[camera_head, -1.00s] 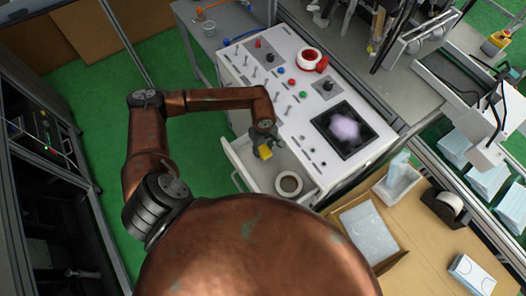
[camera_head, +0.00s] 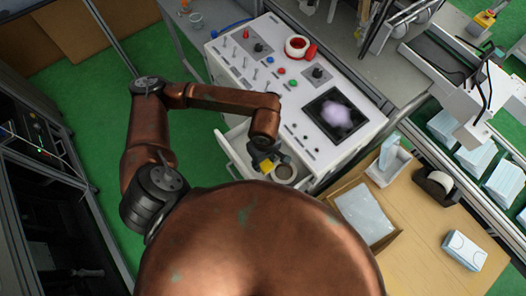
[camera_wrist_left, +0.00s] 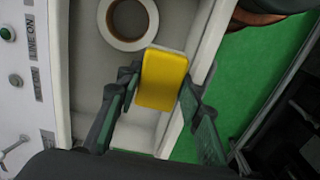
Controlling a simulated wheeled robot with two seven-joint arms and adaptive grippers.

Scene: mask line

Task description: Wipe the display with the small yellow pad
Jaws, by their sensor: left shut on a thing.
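The small yellow pad (camera_wrist_left: 162,80) is between the fingers of my left gripper (camera_wrist_left: 160,100), which is shut on it. In the head view the pad (camera_head: 267,166) and my left gripper (camera_head: 266,158) are over the open drawer (camera_head: 236,145) of the white control console. The display (camera_head: 337,113) is a dark square screen on the console top, right of and above the gripper in the picture. It has a pale purple smudge (camera_head: 336,115) in its middle. The pad is apart from the display. My right gripper is not in view.
A roll of tape (camera_head: 285,172) lies in the drawer, also seen in the wrist view (camera_wrist_left: 131,20). Red-and-white tape (camera_head: 298,46), knobs and switches stand on the console (camera_head: 262,80). A table (camera_head: 415,215) at the right holds a tray (camera_head: 366,212), a tape dispenser (camera_head: 434,186) and a box (camera_head: 464,250).

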